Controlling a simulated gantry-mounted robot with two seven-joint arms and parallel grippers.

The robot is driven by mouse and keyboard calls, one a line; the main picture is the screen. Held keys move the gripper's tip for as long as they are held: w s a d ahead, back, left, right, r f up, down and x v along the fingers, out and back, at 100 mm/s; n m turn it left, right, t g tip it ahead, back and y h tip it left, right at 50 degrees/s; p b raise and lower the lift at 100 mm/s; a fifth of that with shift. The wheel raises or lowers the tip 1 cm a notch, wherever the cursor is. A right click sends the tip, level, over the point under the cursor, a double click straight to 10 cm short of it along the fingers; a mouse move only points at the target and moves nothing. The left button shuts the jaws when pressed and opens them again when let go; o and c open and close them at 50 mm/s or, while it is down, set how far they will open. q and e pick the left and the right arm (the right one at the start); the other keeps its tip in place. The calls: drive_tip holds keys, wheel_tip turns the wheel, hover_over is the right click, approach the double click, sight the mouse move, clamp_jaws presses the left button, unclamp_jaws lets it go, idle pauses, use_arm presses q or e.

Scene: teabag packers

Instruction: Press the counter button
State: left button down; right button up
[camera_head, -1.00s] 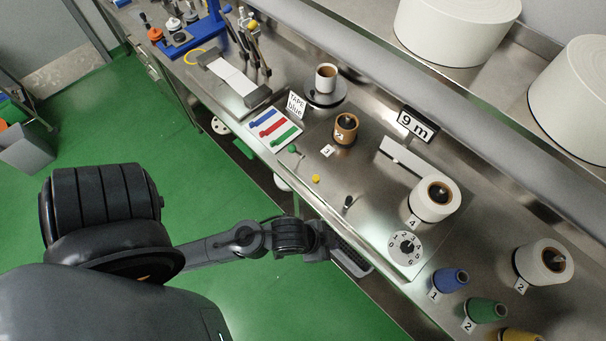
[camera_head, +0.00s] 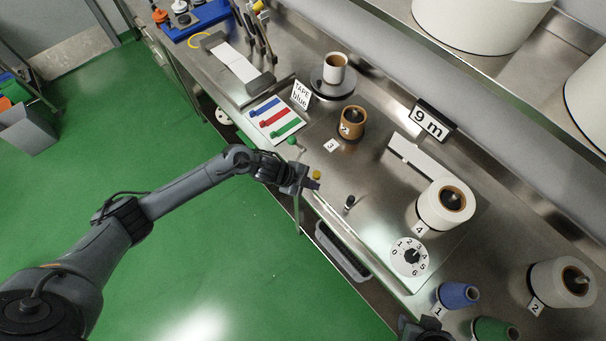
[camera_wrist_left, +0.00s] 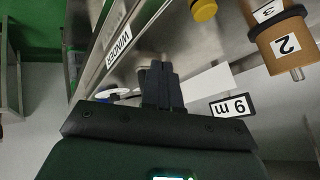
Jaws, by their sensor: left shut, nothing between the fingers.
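A small yellow button (camera_head: 317,175) stands near the front edge of the steel bench; I take it for the counter button, but no label on it is readable. In the left wrist view a yellow knob (camera_wrist_left: 204,10) shows at the top, above and right of the fingertips. My left gripper (camera_head: 313,185) is shut and empty, just beside the yellow button at the bench edge; I cannot tell whether it touches. Its closed fingers (camera_wrist_left: 161,68) show in the left wrist view. A dark part at the bottom edge may belong to my right arm; its fingers are not clear.
A green-knobbed lever (camera_head: 292,140) stands left of the button and a black-topped lever (camera_head: 349,203) to its right. A numbered dial (camera_head: 410,257), a brown spool (camera_head: 352,122), a white roll (camera_head: 446,205) and a 9 m sign (camera_head: 428,120) are on the bench. Bare steel lies behind the button.

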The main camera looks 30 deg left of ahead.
use_arm(q)
drive_tip(key=w+a+r+t, duration=0.1)
drive_tip(key=w+a+r, duration=0.1)
drive_tip(key=w+r, duration=0.4)
drive_tip(key=shift+w+r+m+t+b, duration=0.2)
drive_tip(key=shift+w+m+t+b, duration=0.1)
drive_tip(key=shift+w+b, duration=0.1)
drive_tip(key=shift+a, duration=0.1)
drive_tip(key=b, duration=0.7)
hover_over(314, 175)
wheel_tip(314, 175, down, 7)
drive_tip(key=shift+f+b, duration=0.3)
drive_tip(key=shift+f, duration=0.65)
drive_tip(key=shift+f, duration=0.1)
idle(0.8)
drive_tip(key=shift+f, duration=0.35)
